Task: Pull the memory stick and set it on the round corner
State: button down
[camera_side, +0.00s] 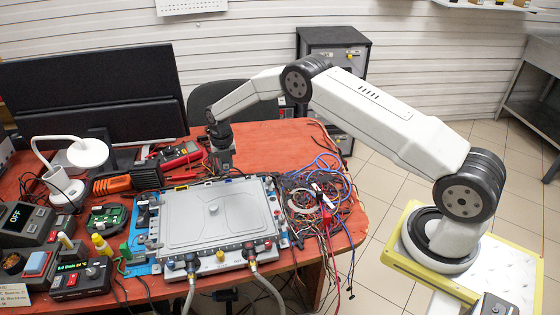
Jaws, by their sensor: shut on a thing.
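My gripper (222,168) points down at the back edge of a grey lidded unit (180,222) on the red table (268,137). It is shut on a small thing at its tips. The thing is too small and too covered by the jaws to make out, so I cannot tell whether it is the memory stick. I see no memory stick elsewhere.
A tangle of wires (318,195) lies right of the unit. Two hoses (262,285) hang from its front. A black monitor (95,88), a white lamp (88,152) and bench instruments (80,280) crowd the left. The table's back right is mostly clear.

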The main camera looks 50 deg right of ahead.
jog(key=shift+r, duration=0.6)
jog(key=shift+r, duration=0.25)
jog(key=shift+r, duration=0.55)
jog(key=shift+t, duration=0.3)
notch_tip(320, 180, up, 4)
jog(key=s+d+f+m+g+h, duration=0.1)
jog(key=s+d+m+h, duration=1)
jog(key=s+d, duration=0.6)
jog(key=shift+h, duration=0.5)
jog(key=f, duration=0.5)
jog(key=a+f, duration=0.1)
jog(key=f, duration=0.1)
jog(key=shift+s+f, duration=0.35)
jog(key=shift+f, duration=0.05)
jog(key=shift+f, duration=0.1)
